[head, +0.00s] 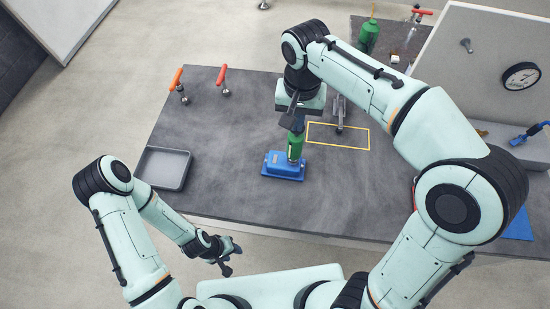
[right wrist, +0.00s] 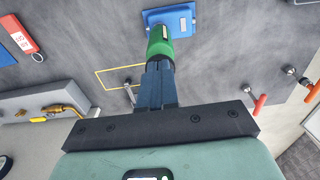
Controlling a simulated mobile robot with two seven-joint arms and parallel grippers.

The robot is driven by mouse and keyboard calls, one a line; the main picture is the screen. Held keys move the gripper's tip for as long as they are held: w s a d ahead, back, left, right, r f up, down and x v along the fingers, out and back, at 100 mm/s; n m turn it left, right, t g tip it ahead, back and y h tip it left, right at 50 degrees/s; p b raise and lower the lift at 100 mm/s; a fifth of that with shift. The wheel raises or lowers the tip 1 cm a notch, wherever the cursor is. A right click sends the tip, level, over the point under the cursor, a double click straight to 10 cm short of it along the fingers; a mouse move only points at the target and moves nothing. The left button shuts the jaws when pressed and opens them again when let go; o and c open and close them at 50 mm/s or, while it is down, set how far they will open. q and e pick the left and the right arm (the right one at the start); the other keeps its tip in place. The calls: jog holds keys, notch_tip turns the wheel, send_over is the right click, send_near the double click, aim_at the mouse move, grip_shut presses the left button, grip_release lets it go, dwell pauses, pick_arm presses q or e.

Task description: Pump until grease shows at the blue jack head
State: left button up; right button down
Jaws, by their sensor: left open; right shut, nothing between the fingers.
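A blue block-shaped base (head: 284,168) stands on the grey table, and a green cylinder (head: 295,147) rises upright from it. They also show at the top of the right wrist view, as a blue base (right wrist: 180,18) and a green cylinder (right wrist: 159,42). My right gripper (head: 297,118) points down right over the green cylinder, fingers shut and empty. The fingertips (right wrist: 158,68) hide the cylinder's top; I cannot tell whether they touch it. My left gripper (head: 230,257) is open and empty, off the table's front edge. I cannot make out grease.
A grey tray (head: 163,168) lies on the left. Orange-handled (head: 176,79) and red-handled (head: 222,75) clamps stand at the back left. A panel with a gauge (head: 521,76) stands at the right. The table's front is clear.

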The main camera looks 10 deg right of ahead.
jog(key=shift+w+f, duration=0.1)
jog(key=shift+f+b, duration=0.3)
jog(key=shift+f, duration=0.3)
jog(key=shift+w+r+p, duration=0.1)
jog(key=shift+r+p, duration=0.75)
jog(key=shift+r, duration=0.7)
pick_arm(q)
jog(key=shift+w+r, duration=0.65)
jog(key=shift+w, duration=0.3)
pick_arm(e)
jog(key=shift+f, duration=0.1)
pick_arm(q)
jog(key=shift+s, duration=0.15)
pick_arm(e)
jog(key=shift+s, duration=0.2)
jog(key=shift+w, duration=0.1)
jog(key=shift+f, duration=0.1)
